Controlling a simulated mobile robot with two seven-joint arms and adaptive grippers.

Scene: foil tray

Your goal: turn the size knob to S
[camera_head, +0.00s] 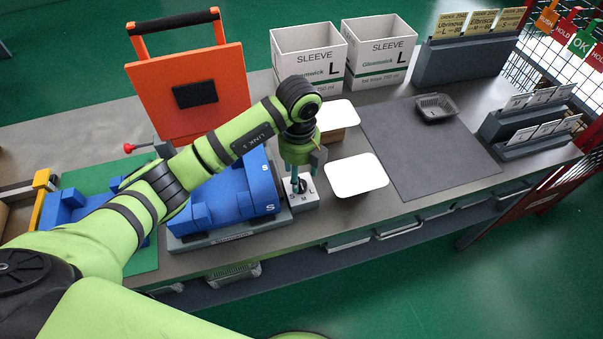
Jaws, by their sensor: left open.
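The size knob unit is a small pale box (306,202) with letters on its top, among them S, M and L. It stands at the right side of the blue fixture (232,194), which is marked S. My left gripper (296,184) points down over the box, with its fingers at the knob. The gripper is open. The fingers hide most of the knob, so I cannot tell where it points or whether they touch it. My right gripper is not in view.
White lids (356,175) lie right of the gripper. A foil tray (436,108) sits on the grey mat (410,150). Two sleeve boxes marked L (379,58) stand behind. An orange press lid (150,95) stands at back left. Card racks (470,60) line the right.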

